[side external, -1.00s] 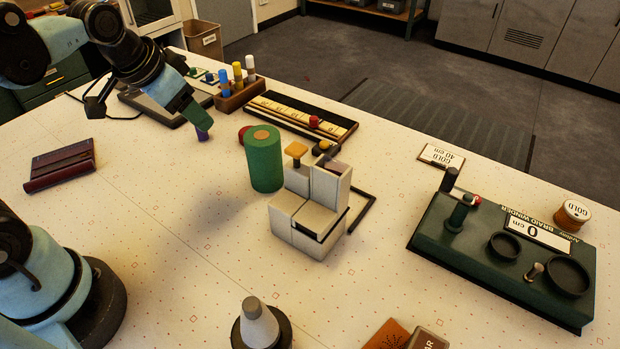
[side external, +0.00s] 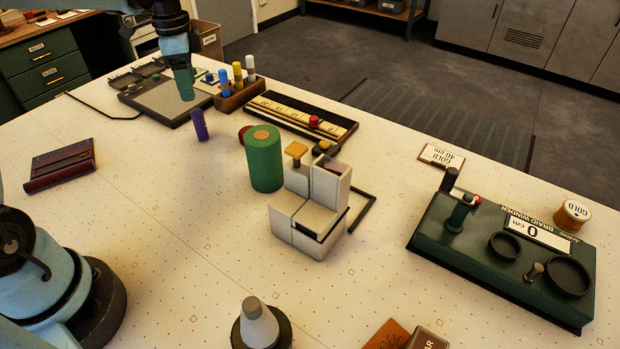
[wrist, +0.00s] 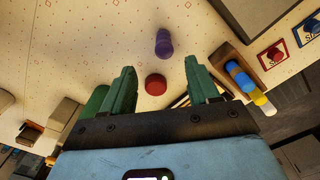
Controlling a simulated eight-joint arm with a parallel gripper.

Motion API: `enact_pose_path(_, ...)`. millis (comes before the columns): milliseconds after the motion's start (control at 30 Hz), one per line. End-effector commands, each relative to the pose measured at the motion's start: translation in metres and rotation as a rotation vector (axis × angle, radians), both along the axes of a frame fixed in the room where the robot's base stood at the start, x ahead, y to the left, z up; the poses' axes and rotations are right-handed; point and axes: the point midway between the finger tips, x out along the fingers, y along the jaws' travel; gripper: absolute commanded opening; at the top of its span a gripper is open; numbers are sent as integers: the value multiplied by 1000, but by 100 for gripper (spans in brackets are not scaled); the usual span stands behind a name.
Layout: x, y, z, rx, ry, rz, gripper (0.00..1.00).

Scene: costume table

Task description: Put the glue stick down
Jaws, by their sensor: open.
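A purple stick (side external: 199,125), which looks like the glue stick, stands on the table, apart from my gripper. It also shows in the wrist view (wrist: 163,42), beyond the fingertips. My gripper (side external: 187,92) is above and a little behind the stick in the side view. In the wrist view its two green fingers (wrist: 160,80) are spread wide, with nothing held between them. A red round object (wrist: 156,84) shows in the gap between the fingers, lower down near the table.
A wooden rack (side external: 240,96) with coloured sticks and a grey board (side external: 165,106) stand behind. A green cylinder (side external: 265,165) and pale blocks (side external: 305,225) are to the right. A dark red book (side external: 60,166) lies left. The table between book and cylinder is clear.

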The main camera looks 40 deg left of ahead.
Motion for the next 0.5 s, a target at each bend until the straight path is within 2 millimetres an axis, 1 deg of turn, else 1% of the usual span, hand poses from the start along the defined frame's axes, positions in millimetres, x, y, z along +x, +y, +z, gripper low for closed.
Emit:
enact_pose_path(200, 0, 0, -34, 1, -1, 1, 60)
enact_pose_path(300, 0, 0, -48, 0, -1, 2, 60)
enact_pose_path(400, 0, 0, -57, 1, -2, 2, 60)
enact_pose_path(500, 0, 0, -62, 1, -2, 2, 60)
